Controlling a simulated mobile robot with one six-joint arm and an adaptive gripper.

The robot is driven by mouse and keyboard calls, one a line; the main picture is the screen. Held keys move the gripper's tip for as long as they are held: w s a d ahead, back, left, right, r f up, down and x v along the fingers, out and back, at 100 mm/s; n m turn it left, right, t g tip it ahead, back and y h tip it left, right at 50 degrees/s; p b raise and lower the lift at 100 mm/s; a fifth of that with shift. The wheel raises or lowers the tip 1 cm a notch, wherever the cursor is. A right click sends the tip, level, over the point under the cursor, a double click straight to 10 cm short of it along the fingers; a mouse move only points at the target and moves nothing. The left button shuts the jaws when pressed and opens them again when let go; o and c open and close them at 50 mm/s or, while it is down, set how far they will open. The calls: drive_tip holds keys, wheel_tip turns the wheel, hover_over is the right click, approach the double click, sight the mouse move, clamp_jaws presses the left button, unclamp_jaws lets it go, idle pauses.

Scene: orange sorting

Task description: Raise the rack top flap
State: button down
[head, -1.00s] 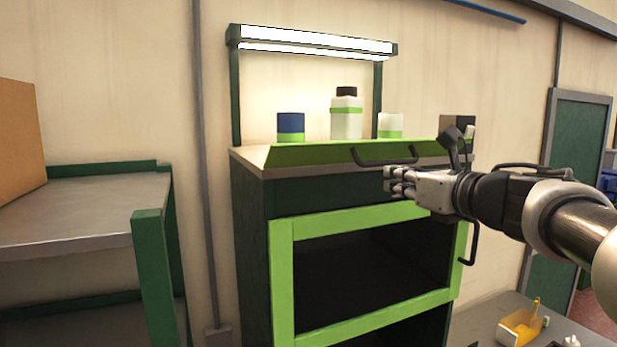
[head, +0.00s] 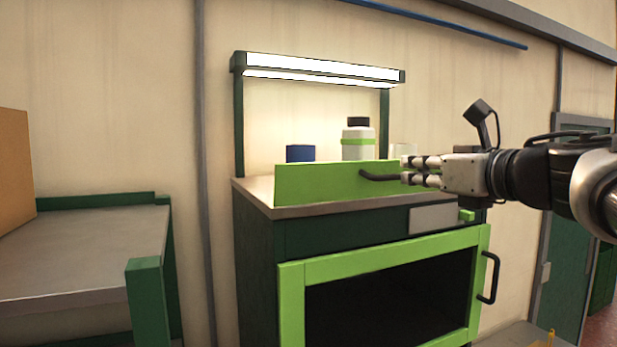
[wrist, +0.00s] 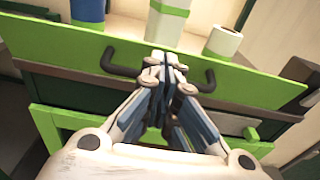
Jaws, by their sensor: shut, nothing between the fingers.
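The rack's green top flap (head: 318,183) stands tilted up along the front of the rack top and hides the lower parts of the containers behind it. Its dark handle (head: 377,177) is on the flap's outer face. My gripper (head: 404,171) is at the right part of the handle, with its fingers closed together. In the wrist view the flap (wrist: 70,47) crosses the picture, and the fingertips (wrist: 163,62) lie between the two ends of the handle (wrist: 115,70). The handle's middle is hidden by the fingers.
Behind the flap are a blue container (head: 300,153), a white bottle with a green band (head: 358,142) and a white container (head: 403,150). A lamp bar (head: 318,72) hangs above. A green-framed lower door (head: 293,310) is below. A grey-topped bench (head: 70,255) stands at left.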

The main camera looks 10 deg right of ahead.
drive_tip(key=shift+w+a+r, duration=0.15)
drive_tip(key=shift+w+r, duration=0.1)
drive_tip(key=shift+r, duration=0.1)
idle(0.5)
